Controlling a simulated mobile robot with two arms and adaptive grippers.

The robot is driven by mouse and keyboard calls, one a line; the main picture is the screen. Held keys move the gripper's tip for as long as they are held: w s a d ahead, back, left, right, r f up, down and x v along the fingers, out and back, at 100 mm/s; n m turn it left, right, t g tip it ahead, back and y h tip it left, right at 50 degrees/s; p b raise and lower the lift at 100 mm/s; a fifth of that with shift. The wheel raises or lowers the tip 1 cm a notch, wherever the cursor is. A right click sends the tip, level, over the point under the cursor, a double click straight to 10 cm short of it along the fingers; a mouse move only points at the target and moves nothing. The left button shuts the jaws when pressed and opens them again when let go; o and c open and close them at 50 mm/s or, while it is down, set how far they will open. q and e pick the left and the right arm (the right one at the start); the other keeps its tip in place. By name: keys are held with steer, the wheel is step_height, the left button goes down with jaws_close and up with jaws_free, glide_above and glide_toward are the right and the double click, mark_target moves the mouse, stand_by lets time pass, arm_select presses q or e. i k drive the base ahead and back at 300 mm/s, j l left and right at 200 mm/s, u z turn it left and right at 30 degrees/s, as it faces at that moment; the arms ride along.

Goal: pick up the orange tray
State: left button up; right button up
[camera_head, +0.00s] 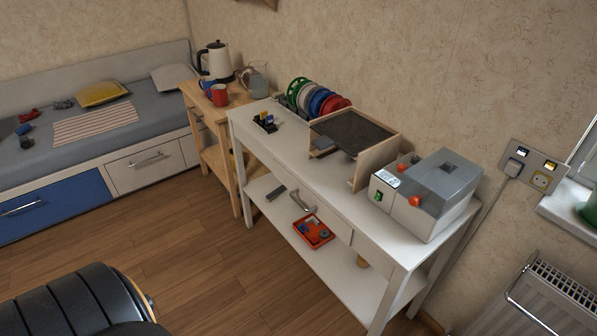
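The orange tray (317,244) lies flat on the lower shelf (345,277) of the white table, near the shelf's front edge. Several small dark and blue items lie in it. Part of the shelf behind it is hidden by the tabletop above. Neither of my grippers is in view.
The white tabletop (290,158) above carries a grey machine (437,190), a wooden-sided panel (352,130) and coloured spools (318,101). A wooden stand (217,130) adjoins it on the left. A radiator (540,300) stands at right. The wooden floor (215,258) in front is clear.

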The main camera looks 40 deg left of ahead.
mark_target(315, 229)
steer(key=u, duration=1.05)
